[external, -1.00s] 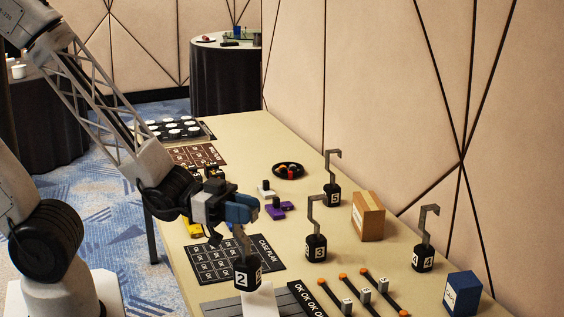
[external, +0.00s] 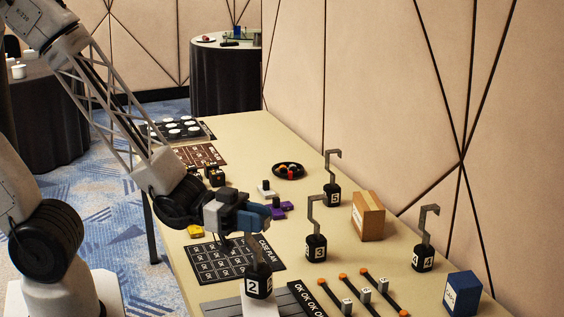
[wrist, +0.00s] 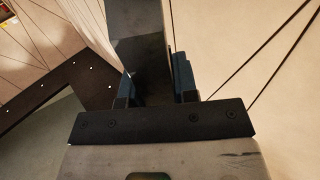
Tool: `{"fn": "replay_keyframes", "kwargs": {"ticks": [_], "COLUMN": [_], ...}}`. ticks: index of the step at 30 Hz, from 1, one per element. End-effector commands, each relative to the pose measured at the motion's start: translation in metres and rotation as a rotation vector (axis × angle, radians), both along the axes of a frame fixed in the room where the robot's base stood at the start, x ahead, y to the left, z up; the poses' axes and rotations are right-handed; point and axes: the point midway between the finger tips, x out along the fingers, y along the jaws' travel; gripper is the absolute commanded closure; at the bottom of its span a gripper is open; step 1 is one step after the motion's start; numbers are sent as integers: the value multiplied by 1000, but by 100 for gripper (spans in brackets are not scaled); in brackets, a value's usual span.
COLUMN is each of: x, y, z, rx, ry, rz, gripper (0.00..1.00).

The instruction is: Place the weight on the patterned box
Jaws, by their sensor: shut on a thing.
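My gripper (external: 262,214), with blue fingers, is shut on the grey hook of the black weight marked 2 (external: 259,285). The weight hangs nearly upright below the fingers, in front of a white block (external: 258,309) at the bottom edge; I cannot tell whether they touch. In the wrist view the grey hook (wrist: 139,40) stands between the fingers. A brown box with a lighter stripe (external: 367,217) and a blue box with white lettering (external: 462,294) stand on the table's right side. I cannot tell which is the patterned box.
Weights marked 3 (external: 317,248), 4 (external: 424,258) and 5 (external: 332,196) stand upright around the brown box. Orange-tipped rods (external: 358,293) lie at the front right. A dark printed mat (external: 238,259) lies left of the held weight. A round dark tray (external: 288,169) is farther back.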

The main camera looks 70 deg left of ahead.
Motion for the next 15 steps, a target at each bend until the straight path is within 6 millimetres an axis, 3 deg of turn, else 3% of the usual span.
{"fn": "replay_keyframes", "kwargs": {"ticks": [6, 15], "x": [1, 1], "y": [0, 0], "z": [-17, -18], "rx": [-1, -3], "ry": [-1, -3], "rz": [0, 0], "gripper": [100, 100]}}
